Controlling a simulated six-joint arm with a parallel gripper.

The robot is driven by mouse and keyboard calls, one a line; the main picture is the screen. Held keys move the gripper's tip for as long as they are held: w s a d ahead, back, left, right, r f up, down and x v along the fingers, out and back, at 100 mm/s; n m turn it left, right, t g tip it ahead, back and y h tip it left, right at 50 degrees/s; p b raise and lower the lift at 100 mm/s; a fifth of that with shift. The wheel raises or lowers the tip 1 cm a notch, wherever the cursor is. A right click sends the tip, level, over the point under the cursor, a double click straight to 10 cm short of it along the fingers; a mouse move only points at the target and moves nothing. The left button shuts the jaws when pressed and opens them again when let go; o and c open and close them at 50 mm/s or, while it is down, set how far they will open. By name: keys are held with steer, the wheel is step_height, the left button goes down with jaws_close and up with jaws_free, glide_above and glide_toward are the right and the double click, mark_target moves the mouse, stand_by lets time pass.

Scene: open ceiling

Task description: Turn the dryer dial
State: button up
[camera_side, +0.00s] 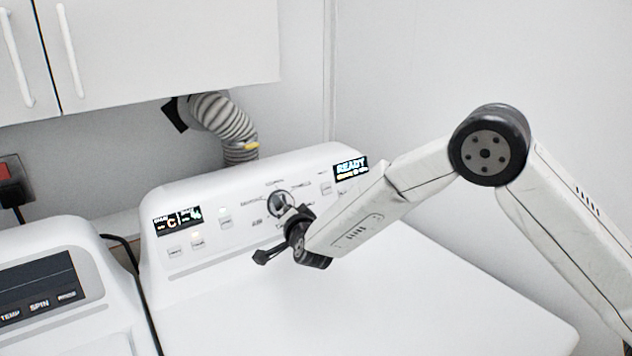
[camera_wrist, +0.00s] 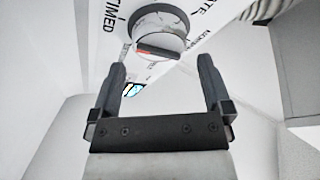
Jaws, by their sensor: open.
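The dryer dial (camera_side: 279,201) is a round grey-and-white knob on the sloped control panel of the white dryer (camera_side: 460,290). In the wrist view the dial (camera_wrist: 160,22) is at the top centre, with a dark bar and a red mark on its face. Printed words ring it. My gripper (camera_side: 262,247) is in front of the panel, just below the dial in the side view. In the wrist view my gripper (camera_wrist: 162,68) has its two dark fingers spread apart, with nothing between them. The dial appears beyond the fingertips, and I see no clear contact.
A lit display (camera_side: 178,220) and several buttons are left of the dial; a READY display (camera_side: 350,169) is at right. A washer (camera_side: 50,290) stands at left. A grey vent hose (camera_side: 222,122) rises behind the panel, below white cabinets (camera_side: 150,45). The dryer top is clear.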

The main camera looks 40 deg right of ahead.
steer(key=shift+v, duration=2)
steer(key=s+d+f+n+g+y, duration=0.1)
steer(key=s+d+n+g, duration=0.3)
steer(key=s, duration=0.6)
steer(key=s+d+f+n+g+y, duration=0.2)
steer(key=s+d+n+g, duration=0.2)
steer(key=s, duration=0.6)
steer(key=s+d+f+n+g+y, duration=0.1)
steer(key=s+d+n+g, duration=0.3)
steer(key=s, duration=0.6)
steer(key=shift+s+d+f+n+g+y, duration=0.35)
steer(key=shift+f+n+g, duration=0.2)
steer(key=shift+n, duration=0.35)
